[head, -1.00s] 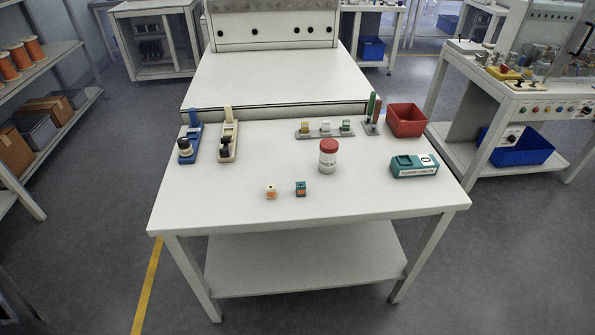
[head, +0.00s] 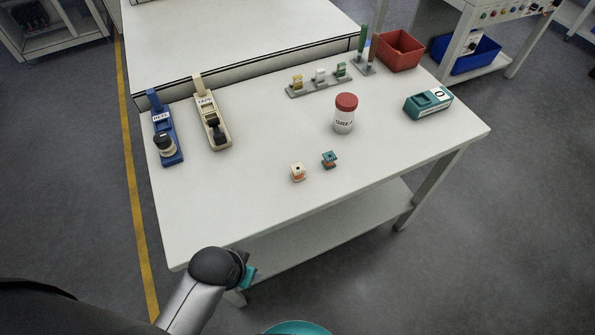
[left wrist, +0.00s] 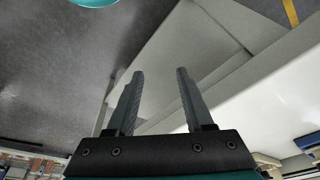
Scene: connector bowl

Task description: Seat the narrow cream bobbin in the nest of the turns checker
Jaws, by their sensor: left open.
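The cream bobbin (head: 297,173), with an orange winding, stands on the white table near its front edge. A teal bobbin (head: 329,160) with an orange winding stands just right of it. The turns checker (head: 428,104) is a teal box with a "0" display at the table's right side. Its nest, a recess in the top, appears empty. My left arm reaches in at the lower left, short of the table's front edge. In the left wrist view my left gripper (left wrist: 158,76) is open, with nothing between its fingers. My right gripper is not in view.
Blue (head: 164,135) and cream (head: 212,115) fixtures stand at the left. A grey rack (head: 319,83), upright rods and a red bin (head: 400,50) are at the back. The front left tabletop (head: 220,205) is clear.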

